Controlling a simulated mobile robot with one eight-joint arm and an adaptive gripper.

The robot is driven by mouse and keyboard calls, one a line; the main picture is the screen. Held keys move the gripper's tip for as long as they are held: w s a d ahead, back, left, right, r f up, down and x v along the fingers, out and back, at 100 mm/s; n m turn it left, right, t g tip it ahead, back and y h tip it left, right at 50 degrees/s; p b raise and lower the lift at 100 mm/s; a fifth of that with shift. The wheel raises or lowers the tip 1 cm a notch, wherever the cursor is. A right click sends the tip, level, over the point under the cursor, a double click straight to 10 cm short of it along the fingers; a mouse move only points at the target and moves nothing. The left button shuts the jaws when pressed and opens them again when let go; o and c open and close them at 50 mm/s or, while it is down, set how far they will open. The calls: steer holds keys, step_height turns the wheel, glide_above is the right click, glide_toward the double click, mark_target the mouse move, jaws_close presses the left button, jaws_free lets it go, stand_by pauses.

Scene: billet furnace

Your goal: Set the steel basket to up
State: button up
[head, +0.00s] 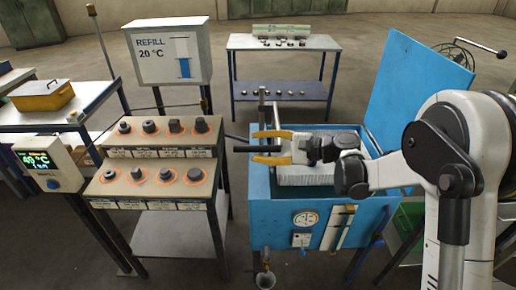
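A blue quench tank (285,233) stands right of centre, with its blue lid (418,95) raised at the right. A pale ribbed steel basket (305,176) shows inside the tank, below my gripper; how deep it sits is hard to tell. A dark horizontal bar (242,149), apparently a handle, reaches out to the left at the tank's rear left, near an upright post (262,103). My gripper (257,147) points left over the tank. Its yellow fingers are apart, one above and one below the bar in the picture, with gaps visible. Contact cannot be made out.
A rack (118,189) with several dark parts on orange-ringed spots stands left of the tank. Behind are a REFILL 20 °C sign (165,60) and a two-level table (283,86). A display box (44,165) and a yellow box (42,95) are at left.

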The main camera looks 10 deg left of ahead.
steer(key=shift+d+f, duration=0.1)
steer(key=v, duration=1.1)
steer(key=shift+d, duration=0.4)
steer(key=s+d+n+t+h, duration=0.5)
steer(key=s+d+h, duration=1)
steer(key=s+d, duration=0.7)
steer(key=shift+s+n+t+h, duration=0.3)
steer(key=shift+s+n, duration=0.8)
steer(key=shift+n, duration=0.1)
